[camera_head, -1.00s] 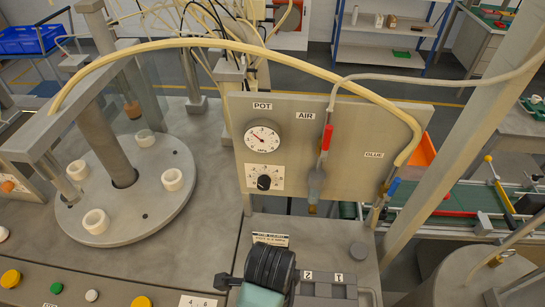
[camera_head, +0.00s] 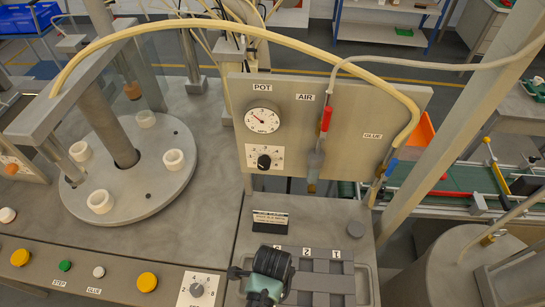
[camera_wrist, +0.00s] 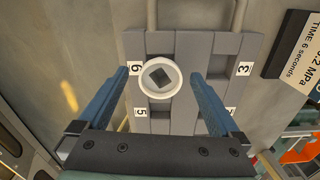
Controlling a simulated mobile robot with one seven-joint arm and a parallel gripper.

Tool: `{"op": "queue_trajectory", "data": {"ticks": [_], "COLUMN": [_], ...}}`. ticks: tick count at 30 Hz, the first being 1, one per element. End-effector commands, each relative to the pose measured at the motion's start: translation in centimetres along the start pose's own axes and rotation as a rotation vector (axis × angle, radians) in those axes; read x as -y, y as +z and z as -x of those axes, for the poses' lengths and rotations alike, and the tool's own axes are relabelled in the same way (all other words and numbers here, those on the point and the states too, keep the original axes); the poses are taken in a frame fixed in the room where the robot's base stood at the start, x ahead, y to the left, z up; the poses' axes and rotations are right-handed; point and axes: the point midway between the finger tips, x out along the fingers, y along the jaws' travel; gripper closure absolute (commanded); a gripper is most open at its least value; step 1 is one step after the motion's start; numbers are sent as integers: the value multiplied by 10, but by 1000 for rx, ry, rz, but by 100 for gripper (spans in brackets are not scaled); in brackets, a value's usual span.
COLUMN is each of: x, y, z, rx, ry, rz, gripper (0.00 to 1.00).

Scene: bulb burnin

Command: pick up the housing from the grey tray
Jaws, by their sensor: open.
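The housing (camera_wrist: 160,77) is a white ring with a dark square opening in the wrist view. It sits on the grey tray (camera_wrist: 213,45), next to the number 6. The tray also shows in the head view (camera_head: 334,283), with labels 2 and 1 visible. My gripper (camera_wrist: 160,76) is open, with its two blue fingers apart on the left and right of the housing. I see no finger touching it. In the head view my wrist covers the tray's left part and hides the housing.
A round plate (camera_head: 150,190) with several white rings stands at the left. A panel (camera_head: 340,110) with a gauge, knob and hoses rises behind the tray. A small placard (camera_head: 270,221) stands just behind the tray. Buttons and a dial (camera_head: 197,290) line the front left.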

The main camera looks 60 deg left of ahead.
Motion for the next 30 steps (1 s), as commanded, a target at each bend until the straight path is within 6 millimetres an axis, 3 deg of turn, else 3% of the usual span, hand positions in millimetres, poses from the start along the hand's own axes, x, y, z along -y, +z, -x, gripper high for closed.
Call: {"op": "queue_trajectory", "data": {"ticks": [5,20,30], "x": [0,0,1], "y": [0,0,0], "z": [0,0,7], "rx": [0,0,0], "ry": [-1,-1,-3], "rz": [0,0,0], "gripper": [1,89,89]}}
